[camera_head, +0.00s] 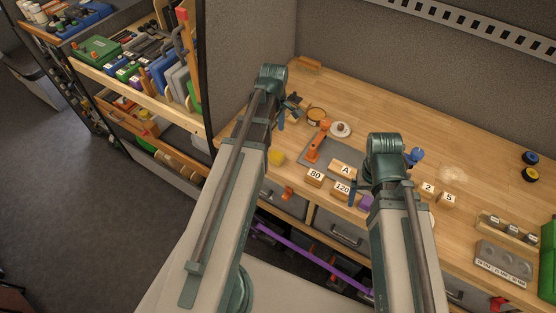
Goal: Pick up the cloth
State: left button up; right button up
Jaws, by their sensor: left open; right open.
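I cannot make out a cloth for certain. A small yellow item (276,156) lies near the bench's front edge, below my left gripper in the picture; it is too small to tell whether it is cloth. A pale, soft-edged patch (453,174) lies on the bench to the right of my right arm; I cannot tell what it is. My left gripper (288,114) is open above the left part of the bench, with nothing seen in it. My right gripper (356,190) is open over the bench's front middle, mostly hidden by its own wrist.
The wooden bench (390,108) holds an orange tool (316,142) on a grey mat, labelled blocks (315,177), a white round piece (340,129) and a grey holed block (503,263). A grey panel (250,60) stands at left.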

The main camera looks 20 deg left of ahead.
aim_at(276, 155)
pick_arm(q)
notch_tip(276, 155, down, 7)
jog(key=b, duration=0.6)
jog(key=shift+f, duration=0.1)
jog(key=f+b, duration=0.5)
jog(key=shift+s+d+f, duration=0.1)
jog(key=shift+d, duration=0.2)
jog(key=shift+c, duration=0.2)
grip_shut()
